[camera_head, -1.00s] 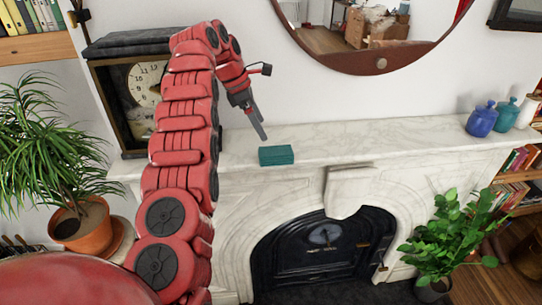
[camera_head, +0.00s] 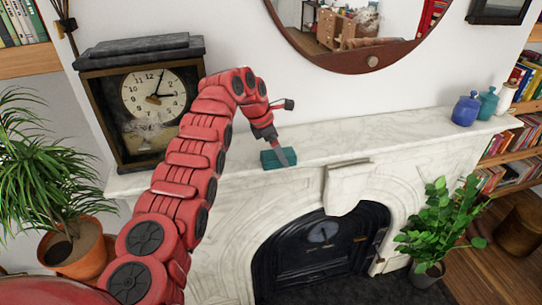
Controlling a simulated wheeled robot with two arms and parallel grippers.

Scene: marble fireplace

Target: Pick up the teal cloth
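The teal cloth (camera_head: 267,160) is a small folded block on the front edge of the white marble mantel, left of the middle. My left gripper (camera_head: 281,156) comes down over it from above, its fingers pointing down and overlapping the cloth in the picture. Part of the cloth is hidden behind the finger that shows. I cannot tell whether the fingers touch the cloth or how far apart they are. The cloth rests on the mantel. My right gripper is not in view.
A black mantel clock (camera_head: 137,120) stands left of my arm. A round mirror (camera_head: 372,62) hangs above. Blue (camera_head: 466,108) and teal jars (camera_head: 488,103) stand at the mantel's right end. The mantel (camera_head: 370,128) between cloth and jars is clear. Potted plants stand at both sides.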

